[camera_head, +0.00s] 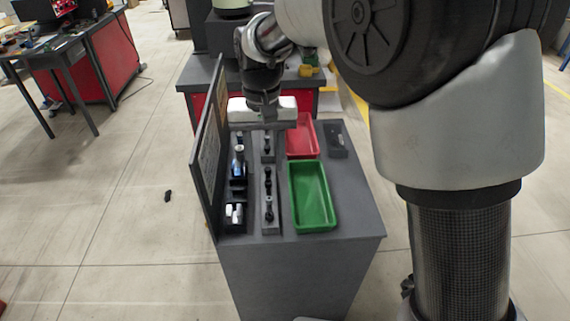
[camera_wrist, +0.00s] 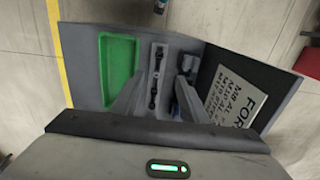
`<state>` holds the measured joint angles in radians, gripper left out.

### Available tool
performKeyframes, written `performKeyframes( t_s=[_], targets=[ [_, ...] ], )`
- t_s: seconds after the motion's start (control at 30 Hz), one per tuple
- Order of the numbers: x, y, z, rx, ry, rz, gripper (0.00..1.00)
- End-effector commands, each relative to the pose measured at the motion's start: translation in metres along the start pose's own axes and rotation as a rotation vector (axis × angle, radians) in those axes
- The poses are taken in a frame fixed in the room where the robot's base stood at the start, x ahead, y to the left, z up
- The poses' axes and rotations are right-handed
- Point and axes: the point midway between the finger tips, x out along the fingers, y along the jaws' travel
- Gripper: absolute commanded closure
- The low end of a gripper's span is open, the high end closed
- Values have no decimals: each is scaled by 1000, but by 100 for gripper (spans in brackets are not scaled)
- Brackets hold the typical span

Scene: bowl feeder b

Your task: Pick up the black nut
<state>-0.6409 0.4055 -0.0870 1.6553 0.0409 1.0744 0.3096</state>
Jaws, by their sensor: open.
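Several small black parts (camera_head: 268,182) stand in a narrow grey holder on the grey workbench. They also show in the wrist view (camera_wrist: 154,84), between my fingers. They are too small for me to tell which one is the black nut. In the head view, my wrist hides part of the bench's far end.
A green tray (camera_head: 292,205) and a red tray (camera_head: 290,144) lie right of the holder. Dark bins with silver and blue parts (camera_head: 238,165) stand left, beside an upright sign panel (camera_head: 208,150). A small dark object (camera_head: 167,195) lies on the floor.

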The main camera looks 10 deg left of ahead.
Motion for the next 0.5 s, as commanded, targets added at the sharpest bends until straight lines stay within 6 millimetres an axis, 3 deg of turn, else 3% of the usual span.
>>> performKeyframes(
  t_s=[0.5],
  targets=[
    [101,-4,0,-3,-12,6,59]
  ],
)
